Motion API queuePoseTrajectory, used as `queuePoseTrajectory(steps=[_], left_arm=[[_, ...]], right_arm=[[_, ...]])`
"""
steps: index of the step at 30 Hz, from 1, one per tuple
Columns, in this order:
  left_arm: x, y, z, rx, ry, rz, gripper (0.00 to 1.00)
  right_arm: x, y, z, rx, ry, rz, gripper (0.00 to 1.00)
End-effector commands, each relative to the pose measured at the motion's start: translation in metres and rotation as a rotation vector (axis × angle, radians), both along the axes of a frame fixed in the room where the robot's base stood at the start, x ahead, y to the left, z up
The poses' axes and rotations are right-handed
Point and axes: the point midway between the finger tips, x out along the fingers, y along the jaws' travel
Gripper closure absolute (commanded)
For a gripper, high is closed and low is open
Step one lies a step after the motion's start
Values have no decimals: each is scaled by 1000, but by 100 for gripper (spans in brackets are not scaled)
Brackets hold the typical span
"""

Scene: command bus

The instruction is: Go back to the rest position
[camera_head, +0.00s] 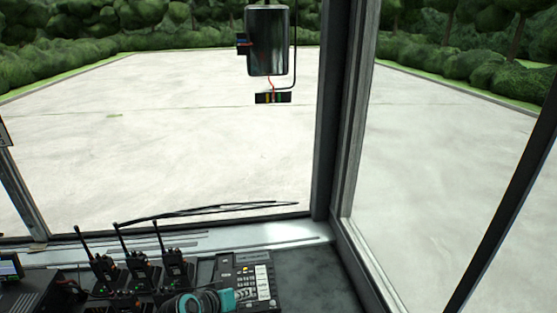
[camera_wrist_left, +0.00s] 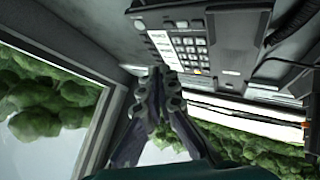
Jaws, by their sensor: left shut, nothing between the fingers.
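My left gripper (camera_head: 205,301), grey with teal parts, shows at the bottom edge of the head view, in front of the radios and beside the desk phone. In the left wrist view its two dark fingers (camera_wrist_left: 157,95) meet at the tips, shut and empty. The keypad phone unit (camera_wrist_left: 180,45) lies beyond the fingertips in that view, and no contact with it is clear. My right gripper is in neither view.
Several handheld radios with upright antennas (camera_head: 140,268) stand close by on the console. The desk phone (camera_head: 250,280) is just to the right. A small screen (camera_head: 11,267) is at the far left. The dark counter (camera_head: 310,278) right of the phone is clear.

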Motion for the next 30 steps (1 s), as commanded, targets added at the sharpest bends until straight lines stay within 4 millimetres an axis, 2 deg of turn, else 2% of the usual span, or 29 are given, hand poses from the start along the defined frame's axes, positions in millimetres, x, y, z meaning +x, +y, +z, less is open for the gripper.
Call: queuePoseTrajectory(steps=[5, 9, 15, 18, 23, 30], left_arm=[[-39, 9, 22, 111, 41, 6, 100], [-77, 22, 38, 223, 74, 19, 100], [-130, 45, 52, 368, 106, 44, 100], [-149, 55, 55, 421, 113, 54, 100], [-164, 63, 57, 466, 120, 65, 100], [-165, 65, 57, 472, 120, 66, 100]], right_arm=[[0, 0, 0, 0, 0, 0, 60], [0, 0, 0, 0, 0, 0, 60], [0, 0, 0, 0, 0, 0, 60], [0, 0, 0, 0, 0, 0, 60], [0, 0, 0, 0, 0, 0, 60], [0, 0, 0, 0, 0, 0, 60]])
